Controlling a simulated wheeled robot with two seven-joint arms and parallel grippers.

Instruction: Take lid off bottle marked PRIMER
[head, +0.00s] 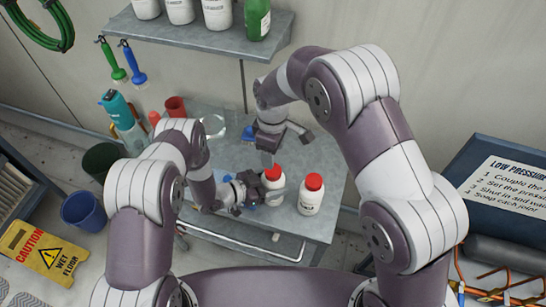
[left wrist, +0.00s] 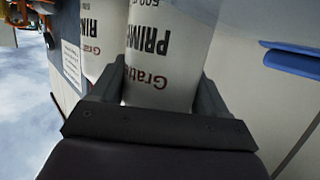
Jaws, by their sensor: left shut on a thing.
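Two white bottles with red lids stand on the grey workbench (head: 335,175). My left gripper (head: 262,190) is shut on the left bottle (head: 275,190), around its body. In the left wrist view this held bottle (left wrist: 165,60) has an upside-down label on which "PRIM" can be read. Its red lid (head: 273,172) is on. The second bottle (head: 311,198), also lidded, stands just to the right. It shows partly in the left wrist view (left wrist: 98,40) with similar lettering. My right gripper (head: 270,150) hangs above and behind the held bottle; its jaw opening is unclear.
A shelf (head: 190,38) with bottles hangs above. A blue bucket (head: 83,211) and yellow wet-floor sign (head: 42,252) stand left.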

